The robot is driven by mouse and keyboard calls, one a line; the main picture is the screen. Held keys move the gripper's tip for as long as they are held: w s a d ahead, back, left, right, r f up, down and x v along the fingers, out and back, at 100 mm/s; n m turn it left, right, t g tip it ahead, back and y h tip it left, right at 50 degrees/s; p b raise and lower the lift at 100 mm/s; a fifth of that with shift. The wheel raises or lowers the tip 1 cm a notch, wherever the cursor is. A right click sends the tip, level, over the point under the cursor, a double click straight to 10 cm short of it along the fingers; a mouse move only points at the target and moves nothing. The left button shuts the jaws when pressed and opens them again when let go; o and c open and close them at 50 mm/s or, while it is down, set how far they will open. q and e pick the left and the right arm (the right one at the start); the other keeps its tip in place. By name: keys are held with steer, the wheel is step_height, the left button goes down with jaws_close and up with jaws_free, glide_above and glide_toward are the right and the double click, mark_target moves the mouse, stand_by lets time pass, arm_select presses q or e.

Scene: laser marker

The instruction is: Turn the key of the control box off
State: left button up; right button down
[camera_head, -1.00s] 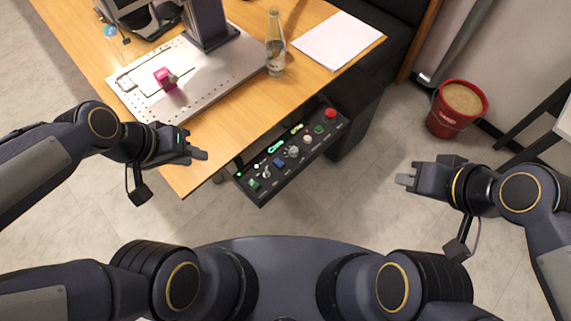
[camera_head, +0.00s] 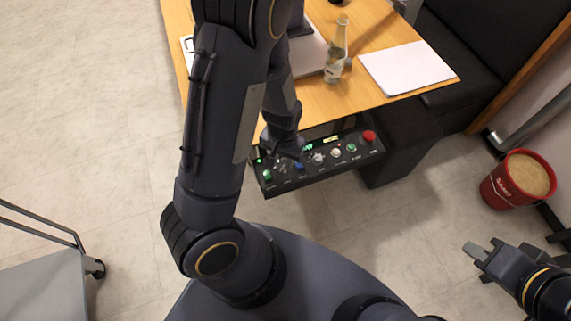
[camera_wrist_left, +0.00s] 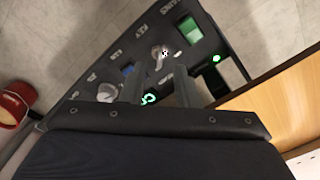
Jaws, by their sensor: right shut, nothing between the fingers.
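The control box (camera_head: 325,172) is a dark panel under the table's front edge, with a row of buttons and knobs. Its silver key (camera_wrist_left: 160,52) sits between a green button (camera_wrist_left: 188,31) and a blue button (camera_wrist_left: 127,70) in the left wrist view. My left gripper (camera_wrist_left: 158,85) is over the panel's left part, its two fingers apart and pointing toward the key. I cannot tell if they touch it. In the head view, my left gripper (camera_head: 288,148) partly covers that part of the panel. My right gripper (camera_head: 478,252) is shut and empty at the lower right, away from the box.
The wooden table (camera_head: 375,88) carries a bottle (camera_head: 337,50) and a white sheet (camera_head: 407,67). A red emergency button (camera_head: 369,136) is at the panel's right end. A red bucket (camera_head: 518,180) stands at right and a grey cart (camera_head: 40,290) at lower left. Floor between is clear.

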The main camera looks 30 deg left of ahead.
mark_target(283, 167)
arm_select(q)
steer(key=shift+f, duration=1.8)
jaws_close()
